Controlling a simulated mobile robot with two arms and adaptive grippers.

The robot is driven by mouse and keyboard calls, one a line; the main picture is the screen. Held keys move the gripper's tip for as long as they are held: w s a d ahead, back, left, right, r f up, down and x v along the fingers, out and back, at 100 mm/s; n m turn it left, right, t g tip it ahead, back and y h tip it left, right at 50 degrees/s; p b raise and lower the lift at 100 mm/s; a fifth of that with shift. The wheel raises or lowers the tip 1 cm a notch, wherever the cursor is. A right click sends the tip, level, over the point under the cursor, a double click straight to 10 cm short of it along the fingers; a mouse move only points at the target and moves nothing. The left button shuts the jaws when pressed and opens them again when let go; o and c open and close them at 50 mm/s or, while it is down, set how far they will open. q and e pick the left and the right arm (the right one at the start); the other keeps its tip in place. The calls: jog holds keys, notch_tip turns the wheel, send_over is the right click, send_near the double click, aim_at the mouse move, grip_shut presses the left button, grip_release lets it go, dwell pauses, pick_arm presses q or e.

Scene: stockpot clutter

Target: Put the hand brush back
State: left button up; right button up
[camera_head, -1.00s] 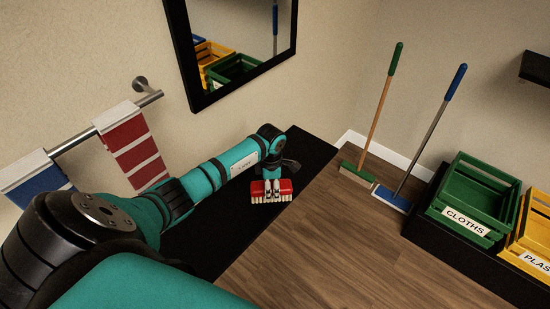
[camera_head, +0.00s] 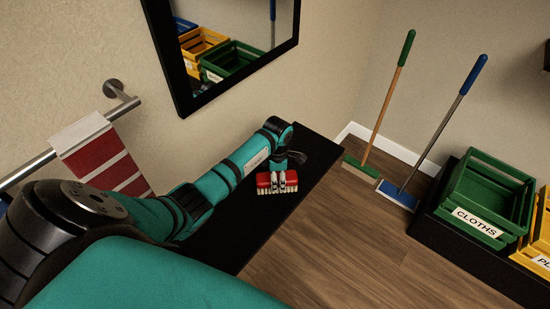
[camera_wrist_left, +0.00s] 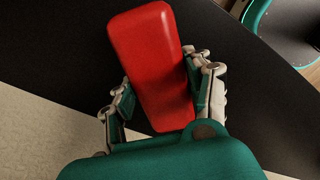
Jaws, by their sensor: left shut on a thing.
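The hand brush (camera_head: 265,181) has a red back and pale bristles. My left gripper (camera_head: 279,184) is shut on it over the black surface, near its far end. In the left wrist view the red back of the brush (camera_wrist_left: 150,60) lies between the two fingers of the left gripper (camera_wrist_left: 160,95), and the bristles are hidden. I cannot tell whether the brush touches the black surface. My right gripper is not in view.
The black surface (camera_head: 232,225) runs along the wall. Green (camera_head: 490,195) and yellow (camera_head: 543,225) crates stand on a black bench. A striped towel (camera_head: 98,153) hangs from a rail; a mirror (camera_head: 180,75) is above.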

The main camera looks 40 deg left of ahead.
pick_arm(q)
jog(key=shift+d+r, duration=0.1)
jog(key=shift+d, duration=0.05)
jog(key=o, duration=0.8)
jog(key=shift+f, duration=0.25)
jog(key=o, duration=0.5)
jog(key=shift+c, duration=0.2)
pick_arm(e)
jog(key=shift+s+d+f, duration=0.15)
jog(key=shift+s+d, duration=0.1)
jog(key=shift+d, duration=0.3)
